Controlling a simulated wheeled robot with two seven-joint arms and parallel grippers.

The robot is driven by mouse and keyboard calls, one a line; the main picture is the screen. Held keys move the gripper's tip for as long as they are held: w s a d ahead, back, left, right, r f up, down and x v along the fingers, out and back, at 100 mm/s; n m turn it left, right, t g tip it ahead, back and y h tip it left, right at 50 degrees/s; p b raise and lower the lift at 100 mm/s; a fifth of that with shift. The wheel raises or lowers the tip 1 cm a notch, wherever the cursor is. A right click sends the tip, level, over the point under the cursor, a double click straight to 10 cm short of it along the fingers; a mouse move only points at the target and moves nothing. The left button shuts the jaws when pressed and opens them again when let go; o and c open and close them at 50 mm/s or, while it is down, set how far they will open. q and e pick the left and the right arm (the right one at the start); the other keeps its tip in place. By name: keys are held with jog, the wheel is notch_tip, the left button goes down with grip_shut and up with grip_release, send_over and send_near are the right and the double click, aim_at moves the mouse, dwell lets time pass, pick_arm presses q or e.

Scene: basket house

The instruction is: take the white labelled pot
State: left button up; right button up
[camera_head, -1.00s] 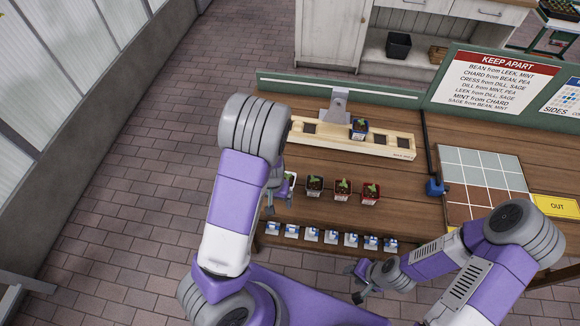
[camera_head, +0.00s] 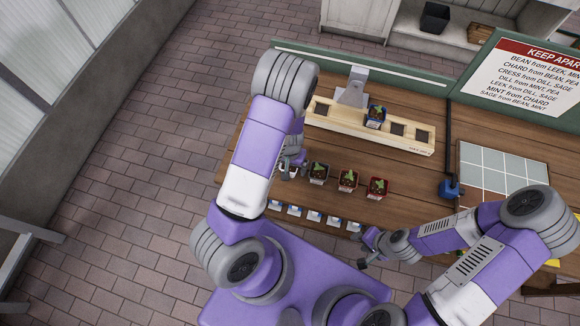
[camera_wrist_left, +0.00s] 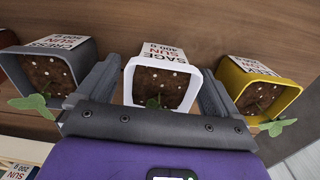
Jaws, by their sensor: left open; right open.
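The white pot (camera_wrist_left: 162,84), labelled SAGE SUN, holds dark soil and a small green sprout. In the left wrist view it stands between the two spread fingers of my left gripper (camera_wrist_left: 158,92); I cannot tell whether they touch it. In the head view my left gripper (camera_head: 291,163) is at the left end of the pot row, where it and my arm mostly hide the white pot. My right gripper (camera_head: 366,250) is open and empty at the table's front edge.
A grey pot (camera_wrist_left: 78,72) and a yellow pot (camera_wrist_left: 238,72) stand close on either side. A red pot (camera_head: 377,189) ends the row. Behind is a wooden rack (camera_head: 330,116) holding a blue pot (camera_head: 376,118). White-and-blue tags (camera_head: 314,215) line the front.

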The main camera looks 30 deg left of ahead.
pick_arm(q)
jog(key=shift+f, duration=0.1)
jog(key=c, duration=1.3)
